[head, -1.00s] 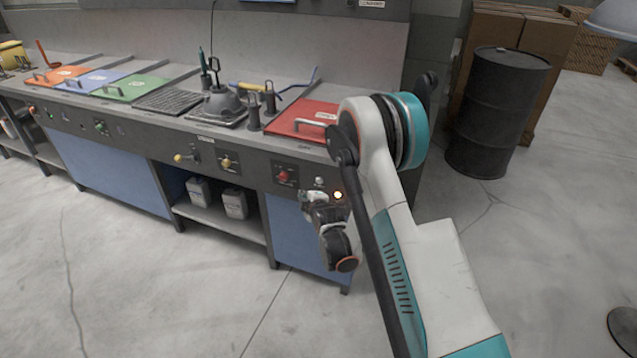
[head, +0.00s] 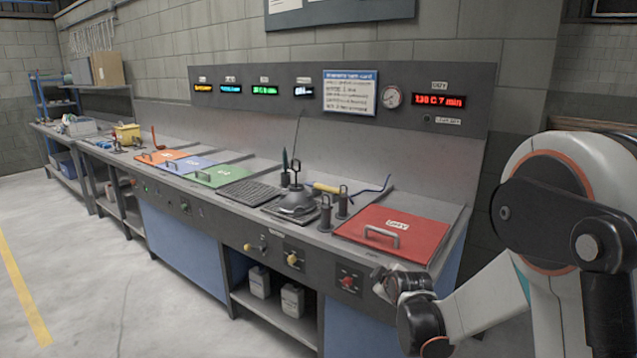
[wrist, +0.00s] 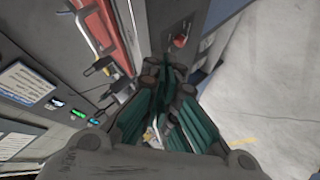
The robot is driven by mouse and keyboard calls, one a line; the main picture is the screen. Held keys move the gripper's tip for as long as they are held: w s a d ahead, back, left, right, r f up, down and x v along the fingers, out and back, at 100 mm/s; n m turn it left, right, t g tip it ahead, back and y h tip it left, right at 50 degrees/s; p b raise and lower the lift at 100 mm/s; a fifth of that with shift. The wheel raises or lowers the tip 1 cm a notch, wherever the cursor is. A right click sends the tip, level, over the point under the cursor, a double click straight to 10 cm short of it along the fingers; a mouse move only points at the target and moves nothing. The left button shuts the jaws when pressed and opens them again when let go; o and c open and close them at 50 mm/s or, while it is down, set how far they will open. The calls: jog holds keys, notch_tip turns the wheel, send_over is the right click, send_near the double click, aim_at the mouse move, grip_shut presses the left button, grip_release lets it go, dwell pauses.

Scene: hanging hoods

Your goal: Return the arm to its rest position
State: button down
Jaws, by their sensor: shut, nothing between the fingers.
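My arm (head: 560,215) is at the right of the head view, bent, with its wrist low in front of the bench. My gripper (head: 384,282) is close to the bench's front panel, below the red lid, and partly hidden behind the wrist. I cannot tell whether it touches the panel. In the wrist view my gripper (wrist: 166,72) shows its dark fingers with green inner faces, closed together with nothing held.
The bench (head: 375,262) carries a red lid (head: 420,228), green lid (head: 216,177), blue lid (head: 185,166) and orange lid (head: 158,156). A dark hood (head: 293,203) and upright handles stand beside the red lid. Knobs (head: 347,281) project in front. Floor at left (head: 90,270) is clear.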

jog(key=s+d+r+m+g, duration=0.1)
jog(key=s+r+m, duration=0.2)
jog(key=s+r, duration=0.45)
jog(key=s+r+m+g, duration=0.15)
jog(key=s+r, duration=0.25)
jog(key=s, duration=0.6)
jog(key=s+d+m+g, duration=0.1)
jog(key=s+m, duration=0.5)
jog(key=s, duration=1.5)
jog(key=shift+d+f+g+h, duration=0.25)
jog(key=shift+d+g+h, duration=0.05)
jog(key=shift+g, duration=0.15)
